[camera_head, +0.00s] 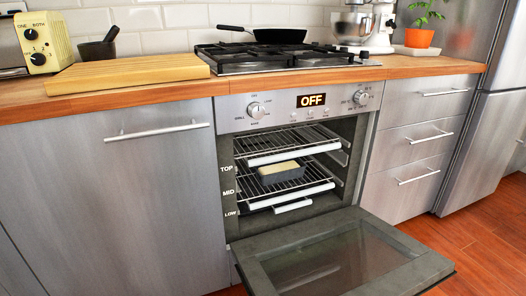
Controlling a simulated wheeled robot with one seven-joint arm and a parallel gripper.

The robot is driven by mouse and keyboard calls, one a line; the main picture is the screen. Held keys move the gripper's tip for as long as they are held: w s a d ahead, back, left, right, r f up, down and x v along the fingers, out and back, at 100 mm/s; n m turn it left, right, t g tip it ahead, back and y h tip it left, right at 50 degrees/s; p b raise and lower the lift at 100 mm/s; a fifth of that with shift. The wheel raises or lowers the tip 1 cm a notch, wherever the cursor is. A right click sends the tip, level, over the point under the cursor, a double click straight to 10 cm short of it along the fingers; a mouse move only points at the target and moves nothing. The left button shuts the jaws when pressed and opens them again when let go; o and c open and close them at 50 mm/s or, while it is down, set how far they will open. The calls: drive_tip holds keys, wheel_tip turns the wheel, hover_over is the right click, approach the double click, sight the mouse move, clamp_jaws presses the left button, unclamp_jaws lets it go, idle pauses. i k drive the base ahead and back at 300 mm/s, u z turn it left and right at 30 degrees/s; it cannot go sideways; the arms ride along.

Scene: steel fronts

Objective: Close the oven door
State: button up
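The oven door (428,269) is hinged at the bottom and lies folded down, wide open, with its inner glass facing up. The oven (235,122) is set under the counter and its display reads OFF. Inside are an upper rack (295,150), and a lower rack (305,190) with a dark loaf pan (284,175) holding something pale yellow. The racks appear to stick out a little at the front. The door's handle is hidden on its underside. My gripper is not in view.
A wooden counter (150,95) runs above steel cabinets. A handled steel front (165,170) is left of the oven, several drawers (415,145) are right of it, then a fridge (495,145). Wooden floor (490,235) is clear to the right of the door.

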sight(350, 251)
drive_tip(key=k, duration=0.95)
drive_tip(key=u, duration=0.05)
